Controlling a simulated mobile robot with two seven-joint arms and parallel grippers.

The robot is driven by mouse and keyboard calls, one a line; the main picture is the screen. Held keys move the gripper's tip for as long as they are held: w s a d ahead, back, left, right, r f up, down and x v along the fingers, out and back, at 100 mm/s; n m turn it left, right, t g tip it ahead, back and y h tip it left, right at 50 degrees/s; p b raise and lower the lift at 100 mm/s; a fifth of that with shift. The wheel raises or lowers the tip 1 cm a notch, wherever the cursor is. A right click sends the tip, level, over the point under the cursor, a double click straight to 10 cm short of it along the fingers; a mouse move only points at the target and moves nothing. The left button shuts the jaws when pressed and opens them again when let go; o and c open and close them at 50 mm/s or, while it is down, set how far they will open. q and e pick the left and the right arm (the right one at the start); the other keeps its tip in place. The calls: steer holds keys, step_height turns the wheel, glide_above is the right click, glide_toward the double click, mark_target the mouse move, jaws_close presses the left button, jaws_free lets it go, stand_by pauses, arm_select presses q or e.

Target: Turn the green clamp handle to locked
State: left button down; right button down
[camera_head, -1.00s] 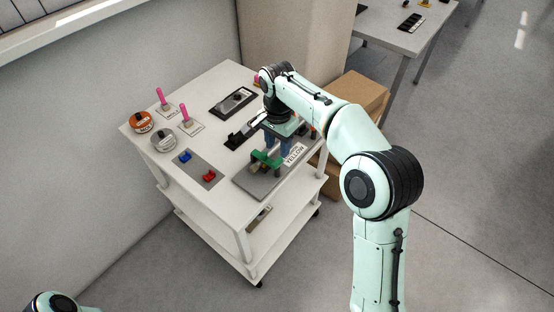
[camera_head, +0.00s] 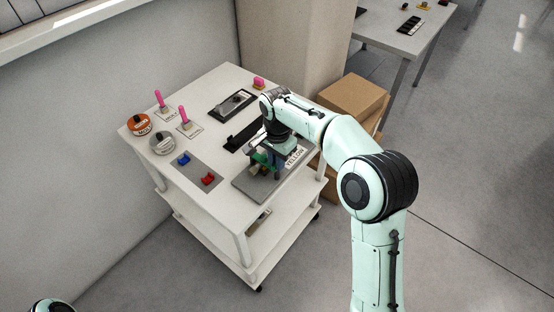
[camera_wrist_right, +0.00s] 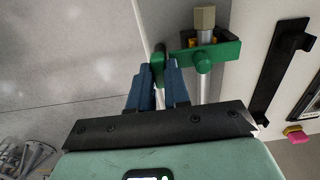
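The green clamp (camera_head: 261,158) is on a grey plate (camera_head: 248,186) at the cart top's front right corner, partly hidden by my right gripper. In the right wrist view the green clamp (camera_wrist_right: 204,55) has a crossbar with a brass-coloured hex piece above it. The green handle end (camera_wrist_right: 158,62) sits between the two blue fingertips of my right gripper (camera_wrist_right: 159,72). The gap between the fingers is narrow, and I cannot tell whether both press on the handle. My left gripper is out of view.
A "YELLOW" label (camera_head: 295,156) lies beside the clamp. Cardboard boxes (camera_head: 352,100) stand behind right.

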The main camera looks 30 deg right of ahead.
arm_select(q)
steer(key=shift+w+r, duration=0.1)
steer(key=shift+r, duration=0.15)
arm_select(e)
steer(key=shift+n, duration=0.4)
steer(key=n+p, duration=0.1)
steer(key=n, duration=0.1)
steer(key=shift+r+n+p, duration=0.1)
steer(key=shift+n+p, duration=0.25)
steer(key=shift+n, duration=0.05)
steer(key=n+p, duration=0.1)
steer(key=n, duration=0.4)
steer(key=shift+p, duration=0.4)
steer(key=n+p, duration=0.1)
steer(key=n, duration=0.4)
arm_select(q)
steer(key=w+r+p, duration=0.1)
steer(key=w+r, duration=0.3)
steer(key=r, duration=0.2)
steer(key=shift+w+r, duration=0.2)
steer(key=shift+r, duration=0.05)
arm_select(e)
steer(key=n, duration=0.4)
steer(key=shift+n, duration=0.4)
steer(key=c, duration=1.1)
jaws_free()
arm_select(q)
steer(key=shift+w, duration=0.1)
